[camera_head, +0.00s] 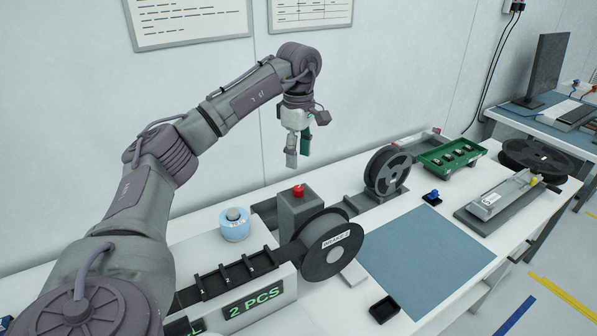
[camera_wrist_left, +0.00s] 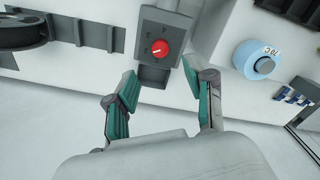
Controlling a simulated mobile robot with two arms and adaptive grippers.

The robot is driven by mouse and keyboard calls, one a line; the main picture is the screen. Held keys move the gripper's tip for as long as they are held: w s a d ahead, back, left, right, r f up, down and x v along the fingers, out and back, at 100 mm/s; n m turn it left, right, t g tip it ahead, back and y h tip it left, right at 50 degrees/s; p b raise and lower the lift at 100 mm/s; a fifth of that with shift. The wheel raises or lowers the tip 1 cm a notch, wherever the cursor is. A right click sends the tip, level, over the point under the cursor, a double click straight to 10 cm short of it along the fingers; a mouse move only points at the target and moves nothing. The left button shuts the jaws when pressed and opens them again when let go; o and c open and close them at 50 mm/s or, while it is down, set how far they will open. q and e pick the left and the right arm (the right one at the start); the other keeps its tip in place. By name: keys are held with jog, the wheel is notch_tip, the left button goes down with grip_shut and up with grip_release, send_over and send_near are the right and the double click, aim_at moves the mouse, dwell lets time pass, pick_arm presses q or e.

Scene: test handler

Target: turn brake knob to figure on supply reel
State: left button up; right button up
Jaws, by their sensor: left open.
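The red brake knob (camera_head: 298,190) sits on top of a grey box (camera_head: 300,215). The dark supply reel (camera_head: 318,262) stands upright just in front of the box. Its white label (camera_head: 336,240) reads BRAKE, with a figure I cannot read surely. My left gripper (camera_head: 297,150) is open and empty, pointing down above the knob and apart from it. In the left wrist view its fingertips (camera_wrist_left: 160,76) are spread. My right gripper is out of view.
A blue-white canister (camera_head: 234,225) stands left of the box. Another dark reel (camera_head: 388,172) stands to the right. Beyond are a green tray (camera_head: 450,158) and a grey fixture (camera_head: 500,200). A small black bin (camera_head: 384,309) sits near the front. The blue mat (camera_head: 425,260) is clear.

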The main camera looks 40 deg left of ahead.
pick_arm(q)
jog(key=shift+r, duration=1.35)
